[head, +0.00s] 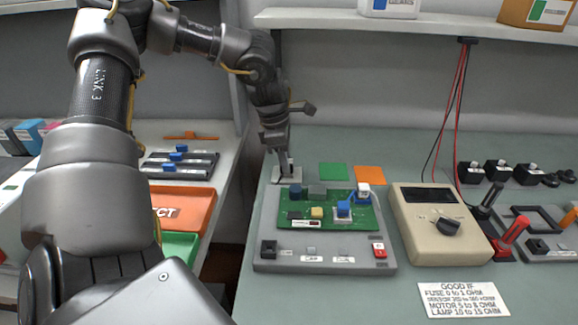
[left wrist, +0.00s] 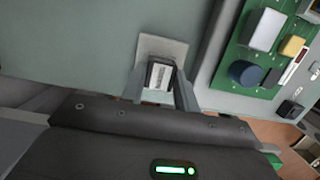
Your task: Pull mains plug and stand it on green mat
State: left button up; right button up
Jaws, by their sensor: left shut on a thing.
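My left gripper (head: 284,163) reaches down at the back left corner of the bench. In the left wrist view, its fingers (left wrist: 161,88) are shut on a small dark block with a white label, which looks like the mains plug (left wrist: 160,75). The plug is over a pale square plate (left wrist: 165,45); whether it is seated in it or just above it I cannot tell. In the head view the fingers mostly hide the plug. The green mat (head: 333,171) lies flat and bare to the right, beside an orange mat (head: 369,175). My right gripper is not in view.
A grey test unit with a green circuit board (head: 318,212) stands just in front of the mats. A beige meter (head: 440,225) with a dial, probes (head: 510,235) and several black parts (head: 497,170) are to the right. A printed card (head: 463,299) lies in front. An orange tray (head: 183,208) is left.

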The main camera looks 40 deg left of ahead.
aim_at(290, 161)
pick_arm(q)
grip_shut()
jog(key=shift+w+r, duration=0.1)
jog(key=shift+r, duration=0.25)
jog(key=shift+r, duration=0.15)
jog(key=shift+p, duration=0.3)
jog(key=shift+r+p, duration=0.95)
jog(key=shift+r, duration=1.05)
dwell(0.4)
jog(key=shift+r, duration=0.15)
jog(key=shift+r+p, duration=1.25)
jog(key=shift+r, duration=0.6)
